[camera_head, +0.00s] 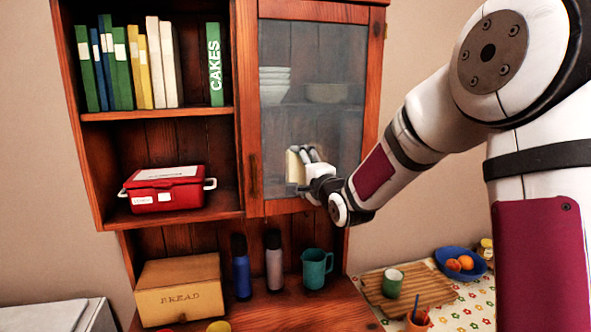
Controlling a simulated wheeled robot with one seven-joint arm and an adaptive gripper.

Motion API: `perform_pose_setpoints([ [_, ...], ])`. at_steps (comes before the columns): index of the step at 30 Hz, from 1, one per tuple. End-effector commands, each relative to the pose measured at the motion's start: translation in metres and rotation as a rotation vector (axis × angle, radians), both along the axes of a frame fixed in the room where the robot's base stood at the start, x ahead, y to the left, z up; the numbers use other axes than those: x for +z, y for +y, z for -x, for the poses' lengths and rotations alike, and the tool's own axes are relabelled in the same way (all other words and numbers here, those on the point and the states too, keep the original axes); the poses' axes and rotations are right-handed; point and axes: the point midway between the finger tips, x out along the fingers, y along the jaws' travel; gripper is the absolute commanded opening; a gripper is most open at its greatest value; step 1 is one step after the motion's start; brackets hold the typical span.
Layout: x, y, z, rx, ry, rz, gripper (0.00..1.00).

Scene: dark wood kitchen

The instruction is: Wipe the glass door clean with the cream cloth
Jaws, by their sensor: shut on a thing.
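The glass door (312,97) is on the right side of the wooden wall cabinet and looks closed. Its pane looks greyish and hazy, with bowls showing dimly behind it. A browner, clearer-looking patch shows around the cloth in the lower part of the pane. My gripper (308,161) is in front of this lower part, shut on the cream cloth (294,168). The cloth is upright at the pane and appears to be against it; exact contact cannot be told. My gripper and wrist hide part of the lower right of the door.
Open shelves on the left hold books (130,65) and a red box (167,188). Below stand a bread box (180,289), a blue bottle (242,277), a grey bottle (274,264) and a teal jug (316,268). A blue fruit bowl (461,271) is at lower right.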

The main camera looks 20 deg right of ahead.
Motion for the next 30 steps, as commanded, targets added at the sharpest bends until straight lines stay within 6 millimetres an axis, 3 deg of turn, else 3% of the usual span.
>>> perform_pose_setpoints([
  [30,0.000,-0.052,-0.002,0.000,0.000,0.000,0.56],
])
